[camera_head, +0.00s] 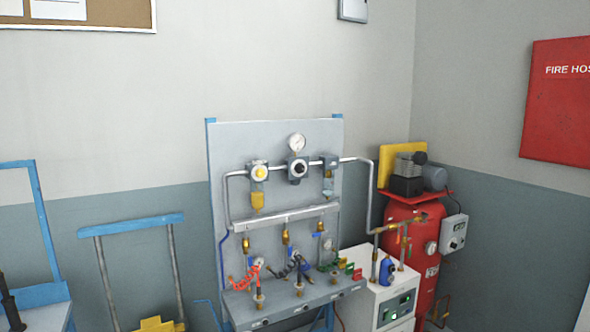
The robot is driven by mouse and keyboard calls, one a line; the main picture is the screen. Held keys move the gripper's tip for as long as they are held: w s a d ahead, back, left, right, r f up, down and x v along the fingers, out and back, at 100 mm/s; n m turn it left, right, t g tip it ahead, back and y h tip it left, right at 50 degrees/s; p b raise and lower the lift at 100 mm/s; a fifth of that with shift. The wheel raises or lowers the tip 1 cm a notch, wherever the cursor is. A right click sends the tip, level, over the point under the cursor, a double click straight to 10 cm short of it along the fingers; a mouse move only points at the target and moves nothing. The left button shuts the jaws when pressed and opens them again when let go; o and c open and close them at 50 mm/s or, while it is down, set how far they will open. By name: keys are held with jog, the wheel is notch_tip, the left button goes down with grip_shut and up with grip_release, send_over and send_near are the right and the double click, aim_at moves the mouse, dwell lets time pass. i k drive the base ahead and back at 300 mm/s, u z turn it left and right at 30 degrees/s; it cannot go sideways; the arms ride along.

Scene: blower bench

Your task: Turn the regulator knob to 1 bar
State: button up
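A grey upright panel (225,150) in a blue frame carries the air fittings. The regulator knob (299,169) appears as a dark round knob with a pale centre, in the middle of the upper pipe run. A round white pressure gauge (297,143) sits just above it; its needle and scale are too small to read. To the left is a unit with a yellow round face (260,172) and a yellow bowl (257,200) below. To the right is a unit with a clear bluish bowl (328,186). My gripper is not in view.
Red and dark coiled hoses (243,279) hang over the panel's lower shelf (285,303). A white cabinet (359,290) and a red tank (402,215) with a compressor stand to the right. A blue-handled cart (132,224) stands at left.

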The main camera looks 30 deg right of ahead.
aim_at(300, 168)
jog(key=k, duration=1.3)
jog(key=z, duration=0.55)
jog(key=i, duration=1.85)
jog(key=u, duration=0.5)
